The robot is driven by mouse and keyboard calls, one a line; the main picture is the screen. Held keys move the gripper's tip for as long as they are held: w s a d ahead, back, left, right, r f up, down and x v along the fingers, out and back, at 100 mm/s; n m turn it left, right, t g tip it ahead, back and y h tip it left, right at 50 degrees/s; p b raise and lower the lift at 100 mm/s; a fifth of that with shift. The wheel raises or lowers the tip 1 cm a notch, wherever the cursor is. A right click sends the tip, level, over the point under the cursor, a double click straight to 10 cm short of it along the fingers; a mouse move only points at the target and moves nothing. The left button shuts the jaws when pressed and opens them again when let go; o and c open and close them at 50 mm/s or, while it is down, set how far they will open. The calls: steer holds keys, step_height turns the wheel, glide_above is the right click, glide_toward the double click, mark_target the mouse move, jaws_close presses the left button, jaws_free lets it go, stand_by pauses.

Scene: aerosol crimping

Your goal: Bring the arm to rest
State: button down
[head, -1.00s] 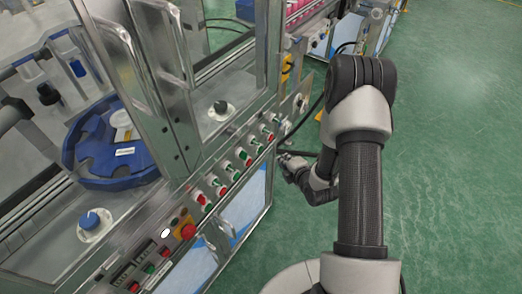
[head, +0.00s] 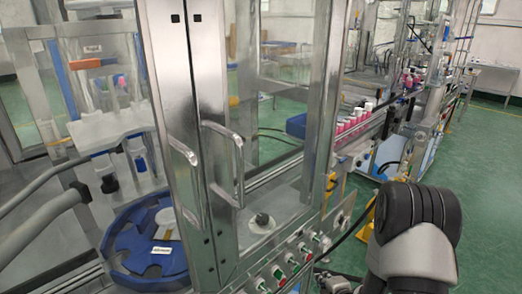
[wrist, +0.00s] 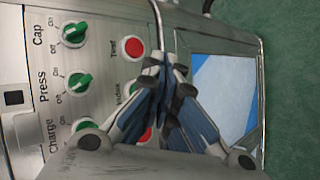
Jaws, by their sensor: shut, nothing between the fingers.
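My gripper (wrist: 166,72) is shut and empty in the wrist view, its fingertips together. The fingers partly hide other red buttons. Whether the fingers touch the panel, I cannot tell. In the head view my arm is at the lower right, its elbow large in front and the gripper not clearly visible.
The crimping machine has glass doors with metal handles (head: 222,165) and a blue rotary fixture (head: 140,258) inside. A conveyor with pink, white-capped cans (head: 350,122) runs behind. Green floor (head: 478,190) is open at the right.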

steer(key=s+r+m+g+h, duration=0.1)
steer(key=s+r+m, duration=0.2)
steer(key=r, duration=0.4)
steer(key=s+a+r+m+g, duration=0.15)
steer(key=r+m, duration=0.25)
steer(key=r, duration=0.4)
steer(key=s+r+m+g+h, duration=0.1)
steer(key=s+r+m, duration=0.2)
steer(key=r, duration=0.4)
steer(key=s+a+r+m+g, duration=0.1)
steer(key=s+a+r+m, duration=0.1)
steer(key=s, duration=0.5)
steer(key=s+a+r+m+g, duration=0.1)
steer(key=s+a+r+m, duration=0.1)
steer(key=s, duration=0.6)
steer(key=s+a+r+m+g, duration=0.1)
steer(key=s+a+r+m, duration=0.1)
steer(key=s+r+m, duration=0.2)
steer(key=s+m, duration=0.2)
steer(key=s, duration=0.2)
steer(key=shift+r+y, duration=0.35)
steer(key=shift+y, duration=0.05)
